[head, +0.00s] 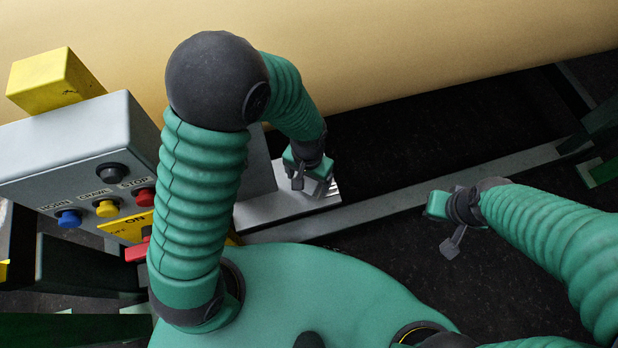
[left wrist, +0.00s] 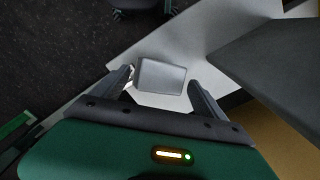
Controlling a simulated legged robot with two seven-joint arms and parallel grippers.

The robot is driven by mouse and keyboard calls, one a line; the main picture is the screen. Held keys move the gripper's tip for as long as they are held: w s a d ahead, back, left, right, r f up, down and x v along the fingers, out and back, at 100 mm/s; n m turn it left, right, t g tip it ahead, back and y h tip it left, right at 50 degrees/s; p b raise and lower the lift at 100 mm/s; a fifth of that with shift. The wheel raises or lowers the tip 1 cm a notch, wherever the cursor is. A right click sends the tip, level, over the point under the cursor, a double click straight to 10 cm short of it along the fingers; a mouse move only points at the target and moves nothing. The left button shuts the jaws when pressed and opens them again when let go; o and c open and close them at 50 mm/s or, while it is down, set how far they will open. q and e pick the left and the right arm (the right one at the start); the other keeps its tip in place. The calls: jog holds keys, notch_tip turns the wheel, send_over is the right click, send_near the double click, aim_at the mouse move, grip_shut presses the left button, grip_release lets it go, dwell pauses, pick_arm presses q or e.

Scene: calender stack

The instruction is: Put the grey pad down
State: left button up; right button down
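The grey pad (left wrist: 161,77) shows in the left wrist view as a small, light grey block between the two fingers of my left gripper (left wrist: 161,80). Thin light strips show between the pad and the fingers, so the fingers look apart from it. The pad is over or on a bright metal plate (left wrist: 199,45); any gap beneath it cannot be judged. In the head view my left gripper (head: 310,182) points down over this plate (head: 285,212), and the pad is hard to make out there. My right gripper (head: 453,228) hangs over the dark floor, holding nothing visible; its finger gap is unclear.
A grey control box (head: 75,150) with coloured buttons and a yellow block (head: 55,80) on top stands at the left. A large tan roll (head: 420,45) spans the back. A grey rail (head: 440,188) runs right from the plate. Dark floor lies beyond.

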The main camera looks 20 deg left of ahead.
aim_at(308, 181)
pick_arm(q)
jog(key=shift+s+r, duration=0.1)
jog(key=shift+r, duration=0.25)
notch_tip(308, 181, up, 12)
